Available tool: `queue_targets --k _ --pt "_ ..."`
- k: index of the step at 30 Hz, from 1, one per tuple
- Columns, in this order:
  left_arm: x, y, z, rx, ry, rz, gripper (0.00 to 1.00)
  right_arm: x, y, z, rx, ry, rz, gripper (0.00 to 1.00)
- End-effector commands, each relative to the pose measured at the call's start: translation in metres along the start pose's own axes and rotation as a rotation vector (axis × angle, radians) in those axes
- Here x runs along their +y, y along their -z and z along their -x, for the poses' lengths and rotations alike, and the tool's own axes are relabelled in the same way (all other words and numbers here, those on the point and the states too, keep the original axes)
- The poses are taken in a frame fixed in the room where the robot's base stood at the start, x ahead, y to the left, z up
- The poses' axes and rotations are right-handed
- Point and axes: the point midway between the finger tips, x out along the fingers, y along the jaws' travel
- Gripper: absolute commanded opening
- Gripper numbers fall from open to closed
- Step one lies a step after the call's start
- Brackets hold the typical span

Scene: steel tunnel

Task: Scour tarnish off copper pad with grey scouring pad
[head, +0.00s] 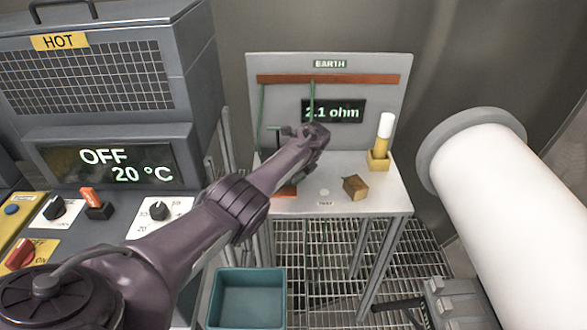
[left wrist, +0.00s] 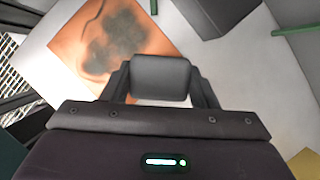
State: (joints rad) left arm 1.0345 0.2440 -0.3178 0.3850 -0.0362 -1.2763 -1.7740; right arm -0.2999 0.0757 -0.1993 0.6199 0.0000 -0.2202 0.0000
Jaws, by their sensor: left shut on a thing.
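The copper pad (left wrist: 150,42) lies on the pale bench top in the left wrist view, with a dark tarnish patch across its middle. In the head view only an orange corner of the copper pad (head: 286,192) shows below my arm. My left gripper (head: 308,137) is over the bench; its fingertips are hidden in the head view. In the left wrist view it is shut on the grey scouring pad (left wrist: 160,77), which overlaps the copper pad's near edge in the picture. I cannot tell whether they touch. My right gripper is not in view.
A panel marked EARTH (head: 390,100) stands behind, with a display reading 2.1 ohm (head: 333,111). A brown block (head: 355,187) and a yellow holder (head: 378,162) with a white-topped yellow stick (head: 385,130) stand right. A teal bin (head: 247,275) is below. A white pipe (head: 520,210) bounds the right.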

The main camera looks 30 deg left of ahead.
Motion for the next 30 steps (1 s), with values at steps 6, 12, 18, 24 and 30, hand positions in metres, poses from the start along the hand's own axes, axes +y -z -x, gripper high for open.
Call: queue_targets --k 6,12,18,24,30 --pt "0.002 -0.017 0.034 0.008 -0.018 0.011 0.21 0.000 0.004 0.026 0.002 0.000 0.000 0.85" --pt "0.003 -0.025 0.050 0.008 -0.018 0.011 0.21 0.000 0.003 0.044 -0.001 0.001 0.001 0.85" --pt "0.003 -0.032 0.065 0.007 -0.018 0.014 0.21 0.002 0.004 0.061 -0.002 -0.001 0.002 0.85" --pt "0.004 -0.035 0.073 0.007 -0.019 0.013 0.21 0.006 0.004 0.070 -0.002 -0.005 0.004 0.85" --pt "0.004 -0.035 0.073 0.007 -0.018 0.013 0.21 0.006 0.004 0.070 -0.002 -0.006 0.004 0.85"
